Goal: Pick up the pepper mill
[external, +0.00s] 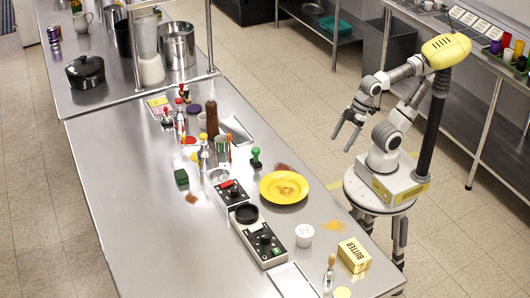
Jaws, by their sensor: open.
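A tall brown cylinder (212,118), which looks like the pepper mill, stands upright on the steel counter among bottles and small items. Its lower part is partly hidden by things in front of it. My gripper (340,144) is open and empty. It hangs in the air to the right of the counter, well apart from the mill, with its fingers pointing down and left.
A yellow plate (284,187), a green-topped stamp-like item (256,158) and a metal tray (236,132) lie between my side and the mill. A butter box (354,255) is near the front edge. The counter's left side is mostly clear.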

